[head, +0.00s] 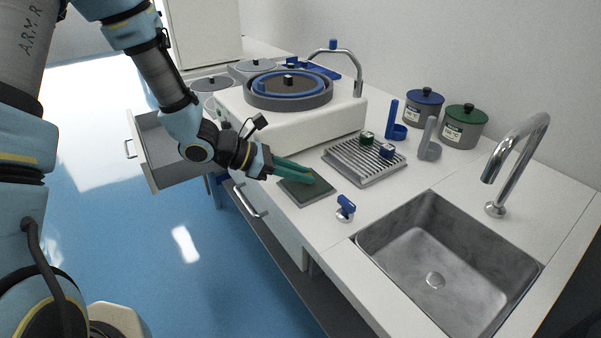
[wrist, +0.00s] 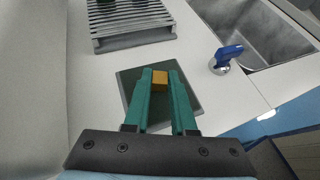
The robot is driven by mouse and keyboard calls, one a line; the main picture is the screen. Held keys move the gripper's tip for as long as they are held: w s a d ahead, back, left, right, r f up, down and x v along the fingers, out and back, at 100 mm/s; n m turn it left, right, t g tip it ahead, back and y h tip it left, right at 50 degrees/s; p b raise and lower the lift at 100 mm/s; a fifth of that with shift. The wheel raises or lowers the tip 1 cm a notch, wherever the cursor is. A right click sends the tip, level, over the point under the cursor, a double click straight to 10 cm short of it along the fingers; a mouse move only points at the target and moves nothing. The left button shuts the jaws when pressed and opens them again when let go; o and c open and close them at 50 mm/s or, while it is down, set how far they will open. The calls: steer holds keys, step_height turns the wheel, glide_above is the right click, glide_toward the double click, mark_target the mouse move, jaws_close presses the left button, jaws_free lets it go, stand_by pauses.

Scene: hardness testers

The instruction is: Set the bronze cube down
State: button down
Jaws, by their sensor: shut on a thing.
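My gripper (wrist: 161,80) has two green fingers and is shut on the bronze cube (wrist: 160,78), which shows between the fingertips in the wrist view. The cube is over a dark square pad (wrist: 190,95) on the white counter. I cannot tell whether the cube touches the pad. In the head view the fingers of my gripper (head: 308,174) reach over the same pad (head: 305,194), and they hide the cube there.
A blue-handled valve (head: 346,207) and a sink (head: 440,255) lie right. A white machine (head: 290,127) stands behind, left. An open drawer (head: 170,160) juts out left.

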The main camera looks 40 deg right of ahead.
steer(key=shift+f, duration=0.2)
steer(key=c, duration=0.7)
jaws_free()
steer(key=shift+c, duration=0.2)
steer(key=shift+w+a+r, duration=0.1)
steer(key=shift+r, duration=0.15)
steer(key=v, duration=1.1)
steer(key=shift+a+b, duration=0.3)
steer(key=shift+b, duration=0.15)
steer(key=w+a+m+t+y, duration=0.1)
steer(key=a+m+t+y, duration=0.1)
steer(key=a, duration=0.8)
steer(key=w+a+r+m+t+y, duration=0.1)
steer(key=a+m+y, duration=0.4)
steer(key=a, duration=0.6)
steer(key=w+a+m+t+y, duration=0.1)
steer(key=a+m+t+y, duration=0.2)
steer(key=a+m, duration=0.4)
steer(key=a+t, duration=0.1)
steer(key=a, duration=0.2)
steer(key=shift+w+a+r+y, duration=0.25)
steer(key=shift+w+r+y, duration=0.1)
steer(key=shift+r+y, duration=0.05)
